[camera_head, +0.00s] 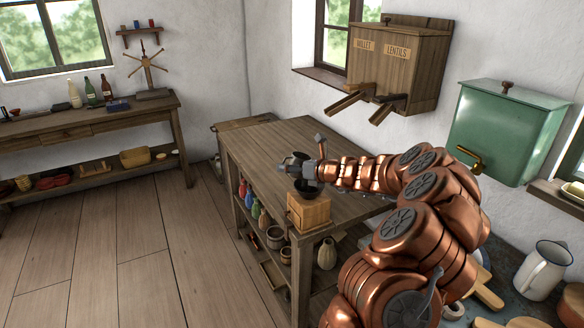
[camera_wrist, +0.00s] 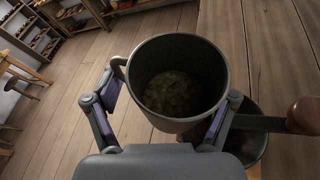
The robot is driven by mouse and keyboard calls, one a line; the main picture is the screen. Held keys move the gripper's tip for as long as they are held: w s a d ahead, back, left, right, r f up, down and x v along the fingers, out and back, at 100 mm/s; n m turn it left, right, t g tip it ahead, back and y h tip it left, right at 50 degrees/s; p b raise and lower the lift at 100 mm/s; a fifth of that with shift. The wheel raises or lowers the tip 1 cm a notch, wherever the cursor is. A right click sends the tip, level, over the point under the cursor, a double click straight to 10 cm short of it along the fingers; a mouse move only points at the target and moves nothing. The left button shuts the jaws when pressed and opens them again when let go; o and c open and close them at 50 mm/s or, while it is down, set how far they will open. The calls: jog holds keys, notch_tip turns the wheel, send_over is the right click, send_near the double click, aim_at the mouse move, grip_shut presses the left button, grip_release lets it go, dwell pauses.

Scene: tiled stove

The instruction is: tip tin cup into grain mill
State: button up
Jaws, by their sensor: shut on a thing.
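The tin cup (camera_wrist: 180,128) is grey, with a side handle, and fills the middle of the wrist view. Its mouth faces the camera and greenish grain lies in its bottom. My gripper (camera_wrist: 165,105) is shut on the cup, one finger on each side. The grain mill (camera_head: 309,213) is a wooden box with a dark bowl on top, standing at the near corner of the wooden table. In the head view my gripper (camera_head: 309,172) is just above the mill bowl (camera_head: 305,188). The mill's bowl also shows in the wrist view (camera_wrist: 250,148), partly hidden behind the cup, beside a brown crank knob (camera_wrist: 304,115).
The table top (camera_head: 290,134) is mostly bare behind the mill. Jars stand on its lower shelf. A wooden dispenser (camera_head: 392,65) and a green box (camera_head: 505,130) hang on the wall. A white jug (camera_head: 543,270) stands at lower right.

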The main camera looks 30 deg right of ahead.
jog(key=shift+a+r+m+p, duration=0.2)
jog(key=shift+r+m+p, duration=0.15)
jog(key=shift+m+p, duration=0.15)
jog(key=shift+a+r+m+t+y+p, duration=0.1)
jog(key=shift+m+t+y+p, duration=0.4)
jog(key=shift+p, duration=0.85)
jog(key=shift+a+r+m+t+y+p, duration=0.1)
jog(key=shift+m+t+y+p, duration=0.15)
jog(key=shift+m+p, duration=0.75)
dwell(0.3)
jog(key=shift+r+m+t+y+p, duration=0.25)
jog(key=shift+m+p, duration=0.05)
jog(key=shift+p, duration=1.2)
jog(key=shift+m+t+p, duration=0.4)
jog(key=shift+m+p, duration=0.2)
dwell(0.8)
jog(key=shift+d, duration=0.1)
jog(key=shift+m, duration=0.4)
dwell(0.5)
jog(key=shift+s+d+f+m+t+y, duration=0.1)
jog(key=shift+d+f+m+t+y, duration=0.1)
jog(key=shift+m+t+y, duration=0.45)
jog(key=shift+r+m+h, duration=0.15)
jog(key=shift+m+h, duration=0.2)
jog(key=shift+m, duration=0.1)
